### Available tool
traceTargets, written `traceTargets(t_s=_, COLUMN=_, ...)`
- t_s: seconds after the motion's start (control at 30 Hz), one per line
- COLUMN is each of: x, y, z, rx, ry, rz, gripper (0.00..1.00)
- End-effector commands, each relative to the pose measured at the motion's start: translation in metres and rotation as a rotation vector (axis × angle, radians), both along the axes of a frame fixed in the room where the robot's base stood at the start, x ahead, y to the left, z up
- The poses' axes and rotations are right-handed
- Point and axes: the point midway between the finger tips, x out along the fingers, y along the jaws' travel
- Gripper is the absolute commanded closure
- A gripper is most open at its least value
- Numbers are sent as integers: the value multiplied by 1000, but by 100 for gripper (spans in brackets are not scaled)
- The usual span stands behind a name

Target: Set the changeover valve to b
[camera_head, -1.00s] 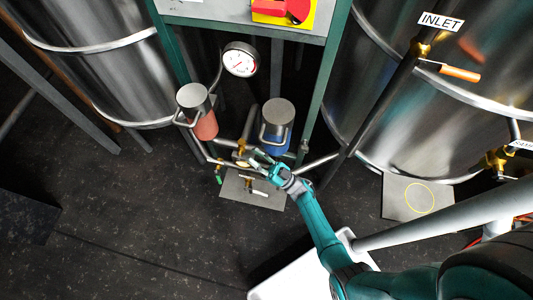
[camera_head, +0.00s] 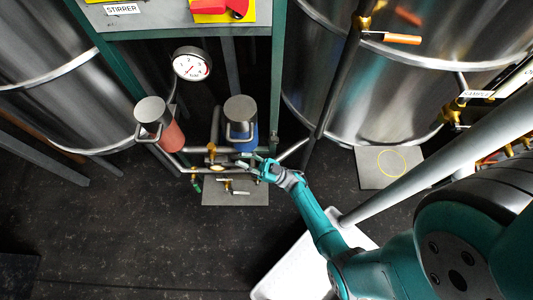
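Between a red canister (camera_head: 167,137) and a blue canister (camera_head: 245,146), brass valve fittings (camera_head: 211,153) sit on the pipework under the gauge. A pale lever (camera_head: 217,168) shows just below them. I cannot read any a or b mark, so the lever's setting is unclear. My gripper (camera_head: 257,168) is just right of these fittings, below the blue canister, pointing left. Its fingers are small and dark here; I cannot tell their opening or whether they touch anything.
A second brass valve (camera_head: 228,186) is over a grey plate (camera_head: 238,199) below. A pressure gauge (camera_head: 192,64) and green frame post (camera_head: 277,70) stand above. Steel tanks (camera_head: 330,85) flank the frame. A white tray (camera_head: 300,270) lies at the bottom. Dark floor is open at lower left.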

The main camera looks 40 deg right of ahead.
Motion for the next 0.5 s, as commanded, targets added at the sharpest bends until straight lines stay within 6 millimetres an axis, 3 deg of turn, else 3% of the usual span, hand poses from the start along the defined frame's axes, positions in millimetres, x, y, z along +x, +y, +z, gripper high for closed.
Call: traceTargets(t_s=0.5, x=-24, y=-21, z=1, rx=1, ry=0, rz=-4, gripper=72)
